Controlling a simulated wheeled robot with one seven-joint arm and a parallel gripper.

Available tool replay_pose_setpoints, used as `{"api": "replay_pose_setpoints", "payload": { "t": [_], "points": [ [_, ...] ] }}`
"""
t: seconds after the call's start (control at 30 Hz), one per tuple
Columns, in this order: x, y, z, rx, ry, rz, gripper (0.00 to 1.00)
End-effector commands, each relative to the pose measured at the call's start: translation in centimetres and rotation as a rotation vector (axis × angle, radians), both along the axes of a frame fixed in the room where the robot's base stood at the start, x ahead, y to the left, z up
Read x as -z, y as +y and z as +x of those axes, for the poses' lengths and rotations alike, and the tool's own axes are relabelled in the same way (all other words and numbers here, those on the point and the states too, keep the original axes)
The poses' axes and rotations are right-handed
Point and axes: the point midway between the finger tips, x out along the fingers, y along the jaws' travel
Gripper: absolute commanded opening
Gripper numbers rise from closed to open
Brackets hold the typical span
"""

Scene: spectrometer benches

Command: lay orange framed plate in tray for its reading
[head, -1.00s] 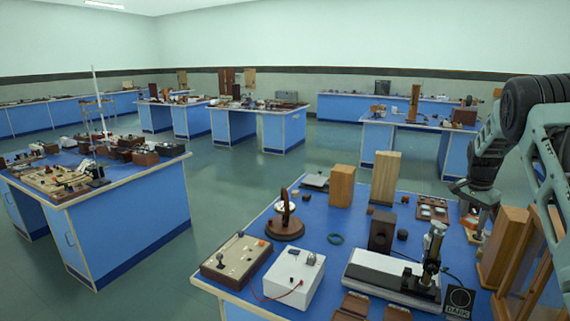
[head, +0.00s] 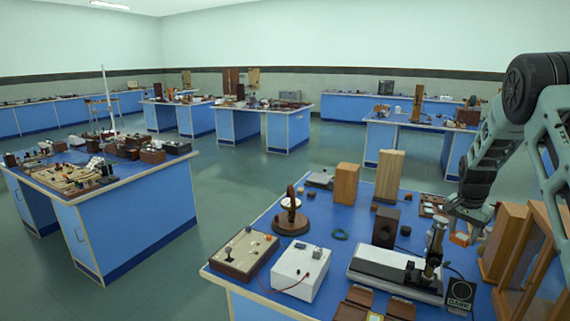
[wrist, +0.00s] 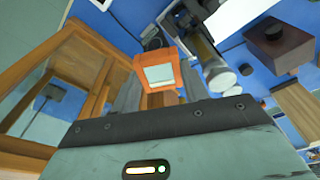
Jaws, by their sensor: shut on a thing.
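The orange framed plate (wrist: 159,74) has a pale, glassy centre and sits between my finger ends in the wrist view. In the head view the plate (head: 459,239) shows as a small orange patch below my gripper (head: 466,222). My gripper is shut on the plate and holds it tilted, seemingly above the bench's right part. A brown holder (head: 431,206) is partly hidden behind my arm. Brown pieces (head: 358,306) lie at the front edge, cut by the frame. I cannot tell which of these is the reading tray.
A white-bedded instrument with an upright column (head: 395,270) stands just left of my gripper, a black DARK card (head: 460,293) beside it. A glazed wooden case (head: 535,262) stands close on the right. Two wooden blocks (head: 389,175) stand farther back.

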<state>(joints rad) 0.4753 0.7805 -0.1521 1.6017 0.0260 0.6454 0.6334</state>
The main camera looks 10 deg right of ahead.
Motion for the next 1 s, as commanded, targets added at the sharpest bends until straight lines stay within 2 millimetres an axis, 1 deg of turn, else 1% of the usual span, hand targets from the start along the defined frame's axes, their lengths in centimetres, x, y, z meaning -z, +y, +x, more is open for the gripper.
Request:
{"api": "replay_pose_setpoints", "payload": {
  "t": [0.17,0.27,0.3,0.37,0.4,0.5,0.6,0.7,0.9,0.93,1.0],
  "points": [
    [2.1,5.8,-1.7,-0.2,0.004,0.005,0.19],
    [3.9,10.5,-3.0,-0.373,0.004,0.006,0.19],
    [4.7,12.6,-3.6,-0.451,0.005,0.006,0.19],
    [6.0,15.6,-4.5,-0.566,0.005,0.007,0.19],
    [6.8,17.7,-5.1,-0.643,0.006,0.006,0.19],
    [8.6,22.2,-6.4,-0.814,0.005,0.006,0.19],
    [10.1,26.1,-7.5,-0.959,0.005,0.004,0.19],
    [11.2,28.9,-8.2,-1.067,0.004,0.003,0.19],
    [12.8,33.1,-9.3,-1.221,0.001,0.002,0.19],
    [13.0,33.6,-9.5,-1.242,0.003,0.002,0.19],
    [12.9,33.4,-9.4,-1.239,0.0,-0.001,0.19]
  ]
}}
